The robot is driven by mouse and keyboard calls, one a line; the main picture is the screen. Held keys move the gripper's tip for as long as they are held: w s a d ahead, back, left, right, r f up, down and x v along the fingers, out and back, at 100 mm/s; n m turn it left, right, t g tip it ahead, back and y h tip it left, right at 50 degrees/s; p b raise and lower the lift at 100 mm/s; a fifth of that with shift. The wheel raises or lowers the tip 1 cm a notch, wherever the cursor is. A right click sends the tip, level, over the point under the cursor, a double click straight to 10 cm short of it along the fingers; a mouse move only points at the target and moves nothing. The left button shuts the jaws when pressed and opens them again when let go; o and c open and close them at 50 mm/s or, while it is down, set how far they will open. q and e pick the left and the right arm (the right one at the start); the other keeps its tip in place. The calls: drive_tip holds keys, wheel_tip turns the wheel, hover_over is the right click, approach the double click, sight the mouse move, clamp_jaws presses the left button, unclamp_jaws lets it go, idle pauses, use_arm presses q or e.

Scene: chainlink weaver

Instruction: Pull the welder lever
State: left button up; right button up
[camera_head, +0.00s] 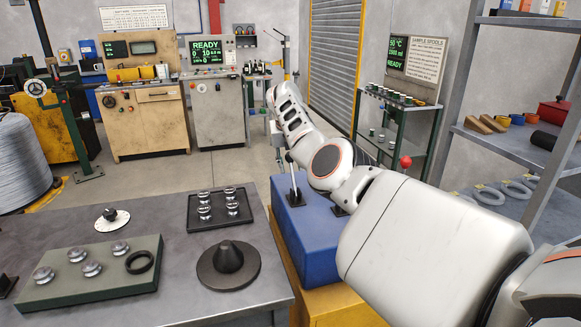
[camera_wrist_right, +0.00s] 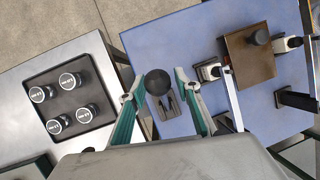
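The welder is a blue box (camera_head: 305,235) on a yellow base beside the workbench. A dark lever (camera_head: 294,184) stands up from its top near the left end. In the right wrist view the lever's round black knob (camera_wrist_right: 158,82) shows from above, over a dark bracket on the blue top (camera_wrist_right: 170,40). My right gripper (camera_wrist_right: 159,76) is open, with one teal-lined finger on each side of the knob. I cannot tell whether either finger touches it. In the head view my right arm reaches over the welder and hides part of it. My left gripper is in neither view.
The workbench (camera_head: 170,225) holds a black tray (camera_head: 219,221) of metal pieces, a dark cone (camera_head: 228,262) and a green block (camera_head: 60,290). A brown plate (camera_wrist_right: 250,55) and clamps sit on the welder. Shelving (camera_head: 515,145) stands at the right.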

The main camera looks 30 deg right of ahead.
drive_tip(key=shift+s+a, duration=0.1)
drive_tip(key=shift+s, duration=0.2)
drive_tip(key=v, duration=1.2)
drive_tip(key=shift+w, duration=0.2)
